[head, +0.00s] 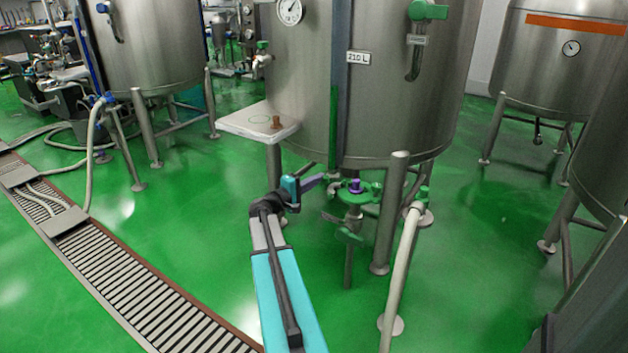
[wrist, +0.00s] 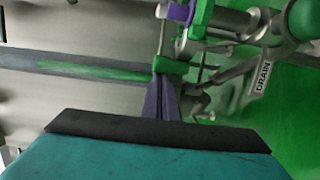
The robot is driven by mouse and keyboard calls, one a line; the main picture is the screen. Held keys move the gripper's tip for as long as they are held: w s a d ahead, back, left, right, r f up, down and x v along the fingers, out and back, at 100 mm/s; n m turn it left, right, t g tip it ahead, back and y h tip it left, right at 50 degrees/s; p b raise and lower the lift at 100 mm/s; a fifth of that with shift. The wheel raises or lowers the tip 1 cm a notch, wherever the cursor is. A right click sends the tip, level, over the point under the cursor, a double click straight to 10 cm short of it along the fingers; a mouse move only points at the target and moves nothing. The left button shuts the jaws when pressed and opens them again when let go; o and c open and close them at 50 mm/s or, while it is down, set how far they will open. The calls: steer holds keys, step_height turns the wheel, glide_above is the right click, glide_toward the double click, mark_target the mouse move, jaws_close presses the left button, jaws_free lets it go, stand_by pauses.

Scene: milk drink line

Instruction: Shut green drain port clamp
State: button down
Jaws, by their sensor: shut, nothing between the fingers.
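The green drain port clamp (head: 352,197) sits under the middle tank, with a purple piece (head: 355,185) on top. In the wrist view a green ring-like part (wrist: 203,18) with a purple piece (wrist: 180,12) shows at the top, cut by the frame edge. I cannot tell whether the clamp is open or closed. My gripper (head: 323,180) is just left of the clamp, its purple fingers pointing at it. In the wrist view the fingers (wrist: 164,92) are together and empty, with a green part (wrist: 170,65) at or just beyond their tips; contact is unclear.
A DRAIN label (wrist: 262,78) hangs right of the fingers. A pale hose (head: 402,265) and a tank leg (head: 389,215) stand right of the clamp. A white shelf (head: 245,124) juts from the tank above my arm.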

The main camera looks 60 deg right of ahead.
steer(key=shift+a, duration=0.1)
stand_by(0.4)
steer(key=shift+w+a+t, duration=0.1)
steer(key=shift+a+t, duration=0.1)
steer(key=shift+t, duration=0.1)
